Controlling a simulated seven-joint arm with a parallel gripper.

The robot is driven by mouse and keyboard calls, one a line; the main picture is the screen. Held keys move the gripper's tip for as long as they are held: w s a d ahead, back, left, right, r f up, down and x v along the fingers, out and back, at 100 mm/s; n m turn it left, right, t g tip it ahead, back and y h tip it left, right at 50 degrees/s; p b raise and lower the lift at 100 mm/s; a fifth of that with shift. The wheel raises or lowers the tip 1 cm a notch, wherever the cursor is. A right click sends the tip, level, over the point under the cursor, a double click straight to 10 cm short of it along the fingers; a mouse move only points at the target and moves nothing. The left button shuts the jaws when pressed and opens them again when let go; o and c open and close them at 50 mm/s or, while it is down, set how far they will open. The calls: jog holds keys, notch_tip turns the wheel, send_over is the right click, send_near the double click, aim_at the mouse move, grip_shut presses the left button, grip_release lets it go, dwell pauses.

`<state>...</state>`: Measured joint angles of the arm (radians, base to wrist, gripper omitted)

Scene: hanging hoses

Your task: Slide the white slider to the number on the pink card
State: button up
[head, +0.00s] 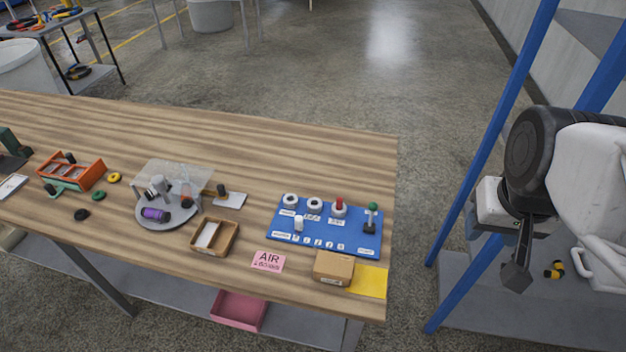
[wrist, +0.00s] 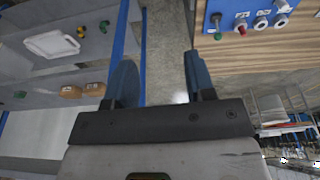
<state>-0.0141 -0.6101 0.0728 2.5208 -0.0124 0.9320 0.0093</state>
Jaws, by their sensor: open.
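A blue panel (head: 350,216) lies on the right end of the wooden table. The white slider (head: 299,224) stands near the panel's left side, above a row of small number labels (head: 317,243). The pink card (head: 268,261) lies in front of the panel; its top line reads AIR, and its smaller second line is too small to read surely. My gripper (head: 516,274) is well right of the table, apart from the panel. In the wrist view my gripper (wrist: 160,75) is open, with nothing between its fingers. Part of the panel (wrist: 250,7) shows at the top right there; the slider does not.
The panel also carries two white dials (head: 290,200), a red knob (head: 339,203) and a green-topped lever (head: 372,218). A cardboard box (head: 333,268) and a yellow sheet (head: 371,282) lie in front. Blue posts (head: 500,120) of a rack stand between my gripper and the table.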

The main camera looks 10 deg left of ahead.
jog(key=w+a+f+n, duration=0.3)
jog(key=w+a+f, duration=0.1)
jog(key=w+a, duration=0.45)
jog(key=n+g, duration=0.2)
jog(key=n, duration=0.5)
send_over(299, 218)
notch_tip(299, 218, down, 17)
jog(key=shift+s+d+r, duration=0.1)
jog(key=shift+a+f+n, duration=0.25)
jog(key=shift+a+n, duration=0.05)
jog(key=shift+f, duration=0.1)
jog(key=shift+d+f, duration=0.15)
jog(key=shift+f, duration=3.6)
jog(key=shift+c, duration=0.3)
grip_shut()
